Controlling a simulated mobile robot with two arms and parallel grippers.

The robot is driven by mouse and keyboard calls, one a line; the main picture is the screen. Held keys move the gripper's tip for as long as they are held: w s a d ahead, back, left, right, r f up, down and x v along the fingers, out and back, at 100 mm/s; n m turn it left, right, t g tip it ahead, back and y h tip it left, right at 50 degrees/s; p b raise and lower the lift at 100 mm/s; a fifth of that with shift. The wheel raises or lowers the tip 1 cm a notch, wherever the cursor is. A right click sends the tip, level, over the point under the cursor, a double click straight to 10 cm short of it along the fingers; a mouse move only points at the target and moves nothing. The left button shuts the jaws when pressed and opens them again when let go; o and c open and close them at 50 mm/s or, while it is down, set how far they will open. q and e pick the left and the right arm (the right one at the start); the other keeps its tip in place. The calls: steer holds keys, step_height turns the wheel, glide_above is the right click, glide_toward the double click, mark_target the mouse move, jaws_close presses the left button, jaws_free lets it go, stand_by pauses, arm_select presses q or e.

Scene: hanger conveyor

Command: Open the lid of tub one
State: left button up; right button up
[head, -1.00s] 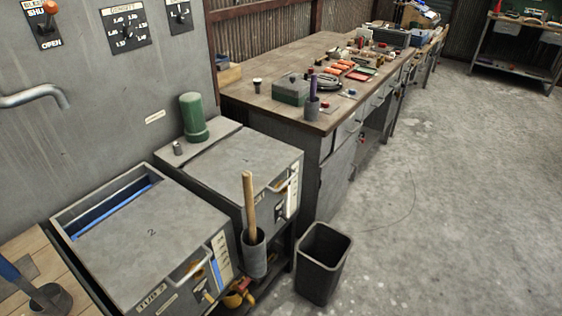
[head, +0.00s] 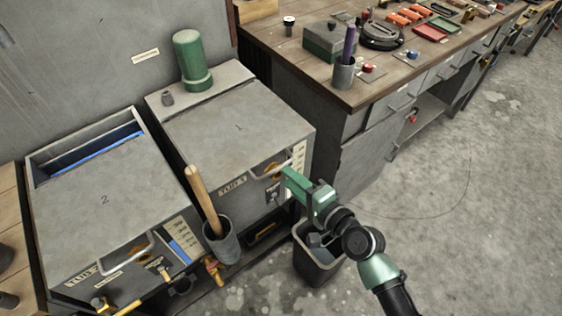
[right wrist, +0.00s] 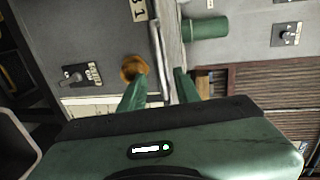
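Tub one (head: 219,192) stands right of tub two, its grey lid (head: 235,125) marked 1 and lying flat and closed. A pale bar handle (head: 270,171) is at the lid's front edge. My right gripper (head: 286,178) is at the front right corner of tub one, close to that handle. In the right wrist view my green fingers (right wrist: 161,78) are apart, and the handle bar (right wrist: 157,55) runs upright in line with the gap between them. I cannot tell whether they touch it. My left gripper is in neither view.
Tub two (head: 105,200) is at the left, with blue showing at its back. A wooden-handled tool stands in a grey holder (head: 222,245) between the tub fronts. A green cylinder (head: 191,62) stands behind lid one. A black bin (head: 314,262) is below my right arm. A workbench (head: 358,92) stands right.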

mark_target(278, 167)
steer(key=x, duration=0.6)
steer(key=shift+w+a, duration=0.1)
steer(key=shift+f, duration=0.1)
jaws_close()
stand_by(1.2)
